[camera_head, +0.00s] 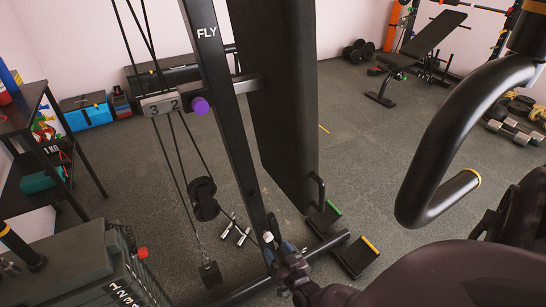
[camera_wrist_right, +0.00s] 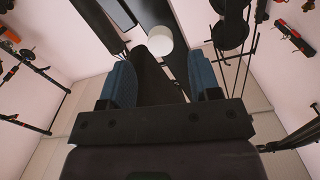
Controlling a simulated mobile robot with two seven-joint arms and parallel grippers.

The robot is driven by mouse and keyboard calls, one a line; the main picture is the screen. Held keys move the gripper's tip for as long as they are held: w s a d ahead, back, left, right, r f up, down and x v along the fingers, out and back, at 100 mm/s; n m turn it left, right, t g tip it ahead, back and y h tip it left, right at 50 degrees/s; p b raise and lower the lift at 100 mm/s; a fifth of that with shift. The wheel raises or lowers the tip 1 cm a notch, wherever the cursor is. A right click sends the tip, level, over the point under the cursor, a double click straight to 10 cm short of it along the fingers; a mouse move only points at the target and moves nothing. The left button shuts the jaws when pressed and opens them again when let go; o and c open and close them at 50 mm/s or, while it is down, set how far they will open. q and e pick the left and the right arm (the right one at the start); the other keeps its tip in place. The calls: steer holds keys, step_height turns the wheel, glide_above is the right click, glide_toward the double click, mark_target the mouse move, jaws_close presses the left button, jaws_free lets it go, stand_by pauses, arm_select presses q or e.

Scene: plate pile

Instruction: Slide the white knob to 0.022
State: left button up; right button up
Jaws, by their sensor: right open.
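The white knob (camera_head: 267,237) shows small and low on the dark upright of the weight machine in the head view. In the right wrist view the white knob (camera_wrist_right: 159,40) is a pale round cap on a dark bar. My right gripper (camera_head: 280,250) is just below and right of the knob in the head view. In the right wrist view, the blue pads of my right gripper (camera_wrist_right: 160,68) are spread apart with nothing between them. The knob is ahead of them, apparently beyond the tips. I see no scale value. My left gripper is not in view.
A curved black handle (camera_head: 440,150) hangs at the right. Cables and a pulley (camera_head: 204,198) are left of the upright.

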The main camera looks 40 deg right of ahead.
steer(key=v, duration=0.5)
steer(key=shift+s+p, duration=0.2)
steer(key=shift+p, duration=0.1)
